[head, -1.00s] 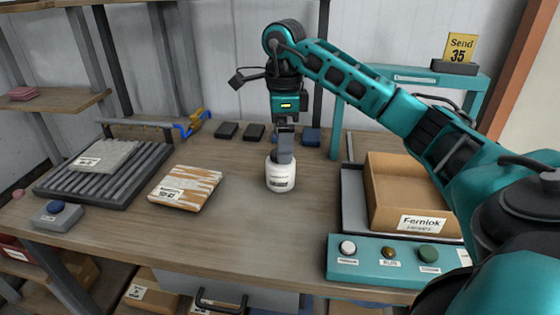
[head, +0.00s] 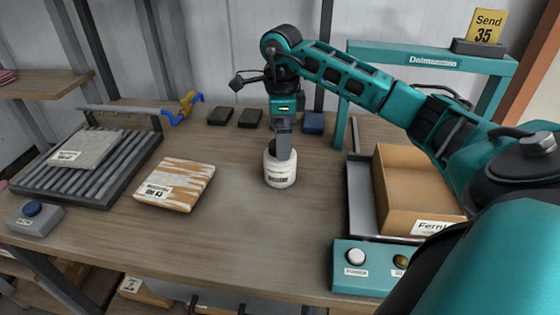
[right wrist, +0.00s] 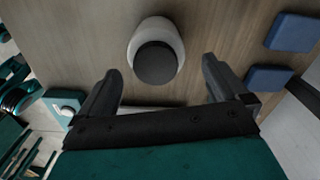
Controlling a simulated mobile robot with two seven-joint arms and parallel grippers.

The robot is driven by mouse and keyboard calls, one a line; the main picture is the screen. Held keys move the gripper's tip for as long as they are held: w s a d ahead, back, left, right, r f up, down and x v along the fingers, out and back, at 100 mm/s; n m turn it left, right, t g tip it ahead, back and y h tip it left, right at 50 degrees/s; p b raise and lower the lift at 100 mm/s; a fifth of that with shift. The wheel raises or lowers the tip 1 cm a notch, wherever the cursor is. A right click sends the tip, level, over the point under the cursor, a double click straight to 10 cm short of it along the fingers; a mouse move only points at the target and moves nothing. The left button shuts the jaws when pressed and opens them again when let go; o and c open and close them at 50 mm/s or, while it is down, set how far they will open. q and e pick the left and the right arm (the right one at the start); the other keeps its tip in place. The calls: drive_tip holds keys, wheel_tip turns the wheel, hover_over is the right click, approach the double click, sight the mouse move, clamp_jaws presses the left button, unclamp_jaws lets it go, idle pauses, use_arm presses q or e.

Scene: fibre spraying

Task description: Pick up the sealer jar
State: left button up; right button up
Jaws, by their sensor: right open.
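The sealer jar (head: 279,174) is white with a dark lid and a label, and stands upright on the wooden table near the middle in the head view. In the right wrist view the jar (right wrist: 170,29) shows from above, its round dark lid facing me. My right gripper (head: 284,148) is at the jar's top in the head view, its finger hiding part of the lid. In the right wrist view the open right gripper (right wrist: 160,68) has its fingers apart, one to each side of the lid's line, with nothing held. My left gripper is not in view.
A cardboard box (head: 410,190) and a teal button panel (head: 368,279) stand on the right. A wrapped package (head: 176,186) lies left of the jar, beyond it a roller rack (head: 52,188).

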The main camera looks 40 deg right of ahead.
sight(280, 163)
drive_tip(key=f, duration=0.6)
drive_tip(key=shift+a, duration=0.3)
drive_tip(key=shift+r, duration=0.1)
drive_tip(key=c, duration=1)
drive_tip(key=shift+c, duration=0.5)
drive_tip(key=shift+r, duration=0.15)
